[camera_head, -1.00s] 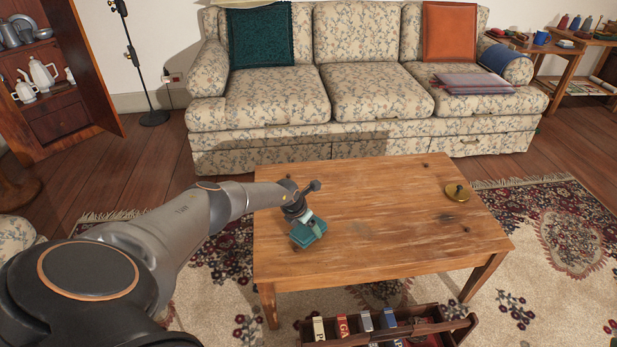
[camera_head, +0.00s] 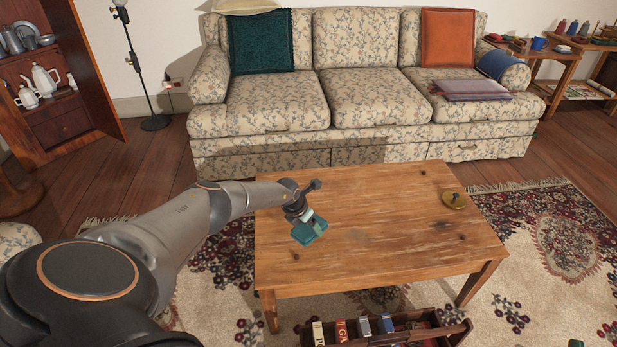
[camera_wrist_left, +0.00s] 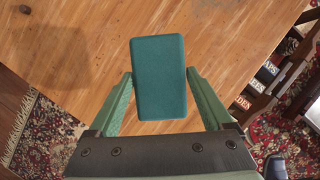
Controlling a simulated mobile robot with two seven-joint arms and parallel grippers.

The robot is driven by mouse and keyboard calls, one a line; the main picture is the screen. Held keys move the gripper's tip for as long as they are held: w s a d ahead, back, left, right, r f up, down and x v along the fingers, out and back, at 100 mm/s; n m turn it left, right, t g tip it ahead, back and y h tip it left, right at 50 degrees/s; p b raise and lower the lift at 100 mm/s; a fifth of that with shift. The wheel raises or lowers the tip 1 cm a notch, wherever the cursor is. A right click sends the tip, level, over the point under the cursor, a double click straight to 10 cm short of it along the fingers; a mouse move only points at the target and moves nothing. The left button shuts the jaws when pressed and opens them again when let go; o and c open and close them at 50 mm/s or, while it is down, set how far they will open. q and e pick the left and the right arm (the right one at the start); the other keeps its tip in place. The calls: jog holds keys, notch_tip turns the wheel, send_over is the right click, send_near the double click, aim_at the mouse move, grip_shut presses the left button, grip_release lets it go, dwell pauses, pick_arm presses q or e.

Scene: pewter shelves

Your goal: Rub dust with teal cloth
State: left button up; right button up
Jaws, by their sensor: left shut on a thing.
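The teal cloth (camera_head: 310,229) looks like a small rectangular pad at the left front part of the wooden table (camera_head: 400,245). My left gripper (camera_head: 306,217) is above the table and shut on the cloth. In the left wrist view the teal cloth (camera_wrist_left: 158,78) fills the room between the two green fingers of my left gripper (camera_wrist_left: 160,100). Whether the cloth touches the tabletop I cannot tell. Pale, worn patches show on the tabletop, but I cannot tell dust from wood grain. My right gripper is not in view.
A brass-coloured round object (camera_head: 454,199) stands at the table's right back. A wooden crate (camera_head: 455,328) with several book-like boxes is below the front edge. The floral sofa (camera_head: 350,95) stands behind. The middle of the tabletop is clear.

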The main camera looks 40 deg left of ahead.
aim_at(309, 227)
pick_arm(q)
jog(key=shift+r, duration=0.2)
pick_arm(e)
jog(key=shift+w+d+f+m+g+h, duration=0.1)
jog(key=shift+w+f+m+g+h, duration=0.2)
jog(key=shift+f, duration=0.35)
pick_arm(q)
notch_tip(309, 227, up, 3)
jog(key=p, duration=0.3)
jog(key=shift+r, duration=0.1)
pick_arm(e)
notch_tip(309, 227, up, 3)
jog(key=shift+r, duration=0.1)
